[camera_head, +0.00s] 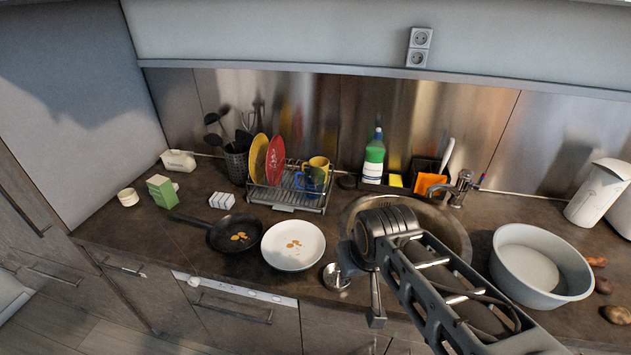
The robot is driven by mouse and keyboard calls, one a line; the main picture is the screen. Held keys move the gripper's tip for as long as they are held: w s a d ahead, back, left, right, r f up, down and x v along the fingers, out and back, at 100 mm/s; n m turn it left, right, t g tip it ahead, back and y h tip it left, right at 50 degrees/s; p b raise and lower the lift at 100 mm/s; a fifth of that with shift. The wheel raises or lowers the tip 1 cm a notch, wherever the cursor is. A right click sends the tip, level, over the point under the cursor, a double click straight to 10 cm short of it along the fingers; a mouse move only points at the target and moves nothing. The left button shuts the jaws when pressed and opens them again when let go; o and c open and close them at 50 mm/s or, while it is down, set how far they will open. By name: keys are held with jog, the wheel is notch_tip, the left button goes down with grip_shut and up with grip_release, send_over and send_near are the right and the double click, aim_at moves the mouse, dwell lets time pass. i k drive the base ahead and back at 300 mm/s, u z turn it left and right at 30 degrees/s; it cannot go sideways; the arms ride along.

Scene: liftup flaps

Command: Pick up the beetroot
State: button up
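A small dark reddish-brown root (604,286) lies on the counter at the far right, just right of the large grey basin. It may be the beetroot, but it is too small to be sure. My gripper (362,290) hangs in front of the round sink near the middle of the view, well to the left of that root. The arm link partly covers it, and I cannot tell how far apart its fingers are. I see nothing clearly held in it.
The grey basin (510,262) stands between my arm and the roots. An orange root (597,262) and a brown potato-like one (617,314) lie nearby. A white plate (293,257), a pan (222,236) and a dish rack (297,205) occupy the counter's left side.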

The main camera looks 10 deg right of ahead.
aim_at(602, 285)
jog(key=k, duration=0.45)
jog(key=z, duration=2.2)
